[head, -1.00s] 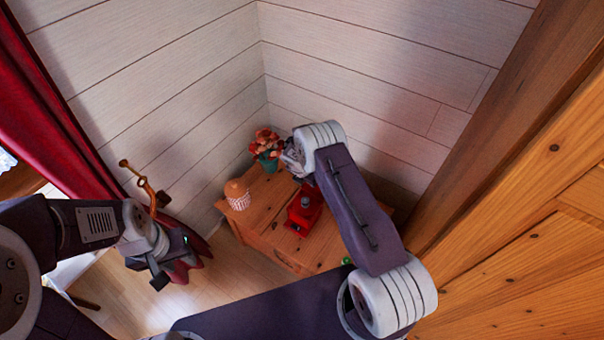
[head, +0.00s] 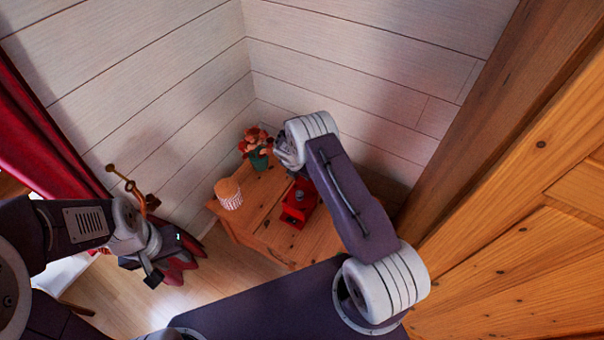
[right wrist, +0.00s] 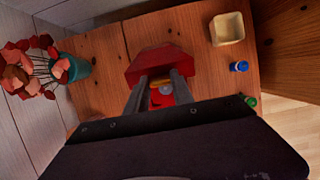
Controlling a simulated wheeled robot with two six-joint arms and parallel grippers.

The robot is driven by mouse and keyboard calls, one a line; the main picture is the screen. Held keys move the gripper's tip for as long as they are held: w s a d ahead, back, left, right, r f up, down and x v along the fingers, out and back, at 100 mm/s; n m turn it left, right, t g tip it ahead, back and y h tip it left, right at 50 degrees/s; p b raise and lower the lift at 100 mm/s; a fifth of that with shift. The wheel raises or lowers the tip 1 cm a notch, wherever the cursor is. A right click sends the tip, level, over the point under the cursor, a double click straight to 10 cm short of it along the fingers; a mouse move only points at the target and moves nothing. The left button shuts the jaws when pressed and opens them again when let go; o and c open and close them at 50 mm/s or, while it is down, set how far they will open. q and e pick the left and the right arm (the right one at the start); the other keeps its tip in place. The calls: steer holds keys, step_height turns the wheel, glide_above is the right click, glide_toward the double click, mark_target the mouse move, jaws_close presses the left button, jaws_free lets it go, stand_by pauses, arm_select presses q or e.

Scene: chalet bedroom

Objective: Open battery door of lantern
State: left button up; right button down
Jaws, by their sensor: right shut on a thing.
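The red lantern (head: 298,205) with a grey top stands on the wooden table (head: 272,235). In the right wrist view the lantern's red body (right wrist: 150,61) lies just ahead of my right gripper (right wrist: 161,82). Its two grey fingers are shut on a part of the lantern, with a small yellow and red piece showing between them. The exact grip and the battery door cannot be made out. In the head view my right arm hides the right fingertips. My left gripper (head: 142,271) hangs left of the table, away from the lantern, with its fingers apart and empty.
The right wrist view also shows a cream tray (right wrist: 228,29), a blue cylinder (right wrist: 239,67) and a green one (right wrist: 251,101). Walls close off the back.

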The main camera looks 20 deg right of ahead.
stand_by(0.4)
steer(key=c, duration=1.1)
jaws_free()
steer(key=v, duration=0.9)
steer(key=shift+s, duration=0.1)
